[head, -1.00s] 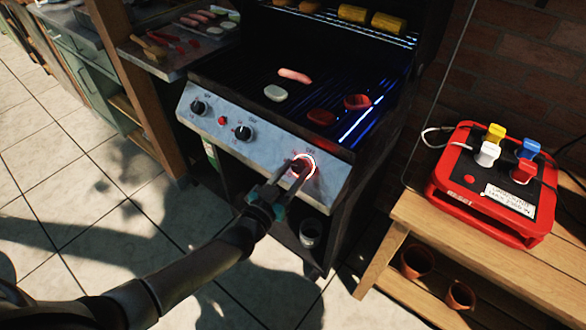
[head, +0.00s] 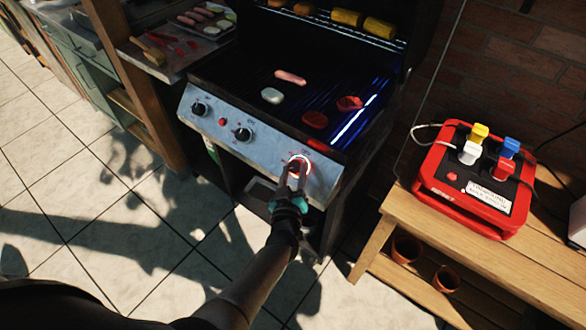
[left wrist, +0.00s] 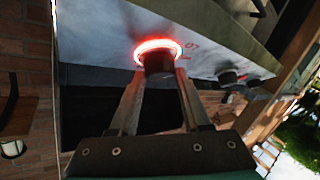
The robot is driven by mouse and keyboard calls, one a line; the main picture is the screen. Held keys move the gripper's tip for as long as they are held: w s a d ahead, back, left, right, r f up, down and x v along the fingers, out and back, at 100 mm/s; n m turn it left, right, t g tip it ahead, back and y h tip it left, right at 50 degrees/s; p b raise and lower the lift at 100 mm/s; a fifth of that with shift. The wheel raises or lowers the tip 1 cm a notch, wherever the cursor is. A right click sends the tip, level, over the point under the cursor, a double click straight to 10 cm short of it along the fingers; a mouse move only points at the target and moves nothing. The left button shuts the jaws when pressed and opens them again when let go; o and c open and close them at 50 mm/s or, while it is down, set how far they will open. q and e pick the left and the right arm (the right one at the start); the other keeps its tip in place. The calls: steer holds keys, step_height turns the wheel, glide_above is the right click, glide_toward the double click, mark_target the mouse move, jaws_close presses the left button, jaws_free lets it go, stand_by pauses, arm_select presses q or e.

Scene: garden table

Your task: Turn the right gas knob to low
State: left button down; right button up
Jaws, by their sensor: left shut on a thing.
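The right gas knob (left wrist: 158,64) is dark, with a glowing red ring around its base, on the grill's sloping front panel (head: 270,150). In the head view it is at the panel's right end, mostly hidden by my gripper. My left gripper (head: 294,176) is at the knob, and in the left wrist view its two fingers (left wrist: 158,90) are shut on the knob from either side. The knob's pointer is too unclear to read. The middle knob (head: 243,134) and left knob (head: 199,108) stand free on the panel. My right gripper is not in view.
Sausages and patties lie on the grill grate (head: 330,85) above the panel. A red box (head: 425,180) with coloured plugs stands on a wooden bench (head: 470,245) at the right. A side shelf (head: 165,72) with food is at the left. The tiled floor in front is clear.

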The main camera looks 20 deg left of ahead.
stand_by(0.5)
arm_select(q)
steer(key=shift+c, duration=1.8)
jaws_free()
steer(key=shift+s+d+r+p, duration=0.1)
steer(key=shift+s+p, duration=0.25)
steer(key=shift+s, duration=0.1)
steer(key=p+v, duration=0.5)
steer(key=v, duration=0.9)
steer(key=shift+s+d+p, duration=0.15)
steer(key=shift+p, duration=0.25)
